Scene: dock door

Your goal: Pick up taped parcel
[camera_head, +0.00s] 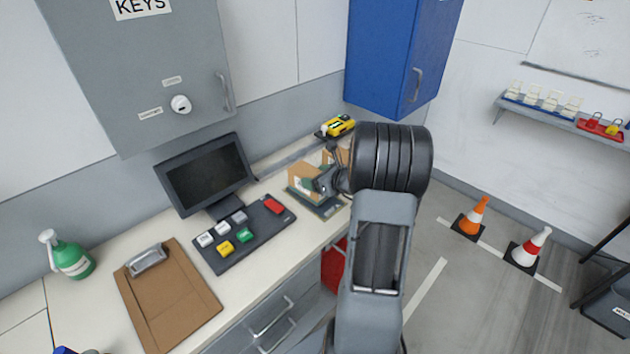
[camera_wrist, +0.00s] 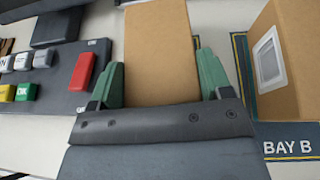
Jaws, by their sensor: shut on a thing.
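My gripper (camera_wrist: 160,85) is shut on a plain brown cardboard box (camera_wrist: 160,50), with a green finger on each side of it. In the head view the held box (camera_head: 300,183) shows beside the button panel, partly hidden by my gripper (camera_head: 318,182). No tape shows on its visible face in the wrist view, so I cannot tell for sure that it is the taped parcel. A second cardboard box (camera_wrist: 284,55) with a white label stands to the right, apart from my gripper. I cannot tell whether the held box touches the counter.
A button panel (camera_wrist: 62,98) with a red block lies close on the left. The second box stands by a "BAY B" marking (camera_wrist: 288,148). A monitor (camera_head: 205,175), clipboard (camera_head: 170,300) and green spray bottle (camera_head: 68,257) are further left. A blue cabinet (camera_head: 395,55) hangs above.

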